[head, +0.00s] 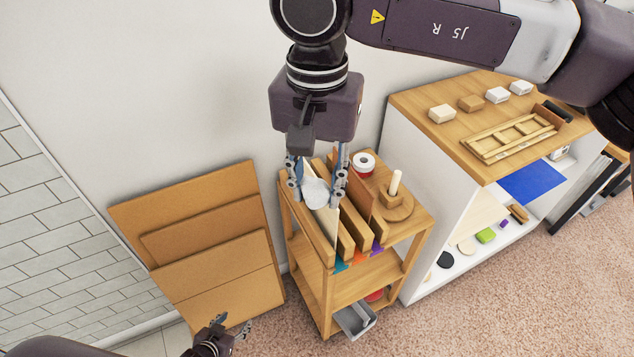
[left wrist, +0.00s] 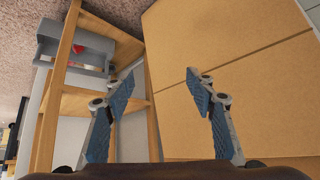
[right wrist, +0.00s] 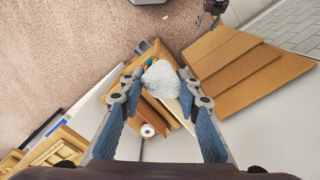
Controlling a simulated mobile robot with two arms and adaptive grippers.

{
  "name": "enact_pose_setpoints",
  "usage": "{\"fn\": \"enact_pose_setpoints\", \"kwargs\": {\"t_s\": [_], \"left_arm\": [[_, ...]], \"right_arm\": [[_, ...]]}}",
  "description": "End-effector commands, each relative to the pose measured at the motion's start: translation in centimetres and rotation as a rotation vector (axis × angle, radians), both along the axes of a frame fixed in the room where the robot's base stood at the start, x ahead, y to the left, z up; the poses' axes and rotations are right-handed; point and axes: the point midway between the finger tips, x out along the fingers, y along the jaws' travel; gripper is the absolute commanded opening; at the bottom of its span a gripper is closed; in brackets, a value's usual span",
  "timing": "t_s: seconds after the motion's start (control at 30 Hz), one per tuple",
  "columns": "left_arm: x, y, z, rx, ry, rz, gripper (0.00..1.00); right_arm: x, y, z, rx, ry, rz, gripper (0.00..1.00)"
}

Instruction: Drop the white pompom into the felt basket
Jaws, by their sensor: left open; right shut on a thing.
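The white pompom (head: 316,192) is between the fingers of my right gripper (head: 315,186), above the dividers on top of a wooden cart. In the right wrist view the fuzzy pompom (right wrist: 161,79) sits at the fingertips, with the right gripper (right wrist: 157,76) shut on it. My left gripper (head: 232,323) is low in front of the leaning boards, open and empty. In the left wrist view it (left wrist: 152,85) faces the boards and cart. I cannot surely identify the felt basket; a grey open container (head: 350,322) sits low in the cart.
The wooden cart (head: 416,222) carries upright dividers, a white roll (head: 364,162) and a peg stand (head: 394,200). Brown boards (head: 215,250) lean on the wall at left. A shelf unit (head: 420,120) with blocks and a wooden frame stands at right. Carpet in front is clear.

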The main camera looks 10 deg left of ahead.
Motion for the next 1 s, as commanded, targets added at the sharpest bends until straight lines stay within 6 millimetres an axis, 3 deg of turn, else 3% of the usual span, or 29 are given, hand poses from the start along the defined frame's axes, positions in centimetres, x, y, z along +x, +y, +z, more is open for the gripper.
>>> {"fn": "enact_pose_setpoints", "kwargs": {"t_s": [0.03,0.2,0.4,0.5,0.7,1.0], "left_arm": [[-2.6,-0.6,-1.7,0.010,0.059,0.002,0.51],[-10.6,-2.3,-5.9,0.042,0.246,-0.010,0.51],[-20.0,-4.9,-9.2,0.061,0.452,-0.045,0.51],[-23.7,-6.1,-10.0,0.063,0.532,-0.064,0.51],[-28.0,-7.5,-10.7,0.062,0.622,-0.089,0.51],[-28.8,-7.7,-10.8,0.062,0.639,-0.096,0.51]], "right_arm": [[0.0,0.0,0.0,0.000,0.000,0.000,0.08],[0.0,0.0,0.0,0.000,0.000,0.000,0.08],[0.0,0.0,0.0,0.000,0.000,0.000,0.08],[0.0,0.0,0.0,0.000,0.000,0.000,0.08],[0.0,0.0,0.0,0.000,0.000,0.000,0.08],[0.2,-0.6,-0.2,0.002,0.002,0.000,0.08]]}}
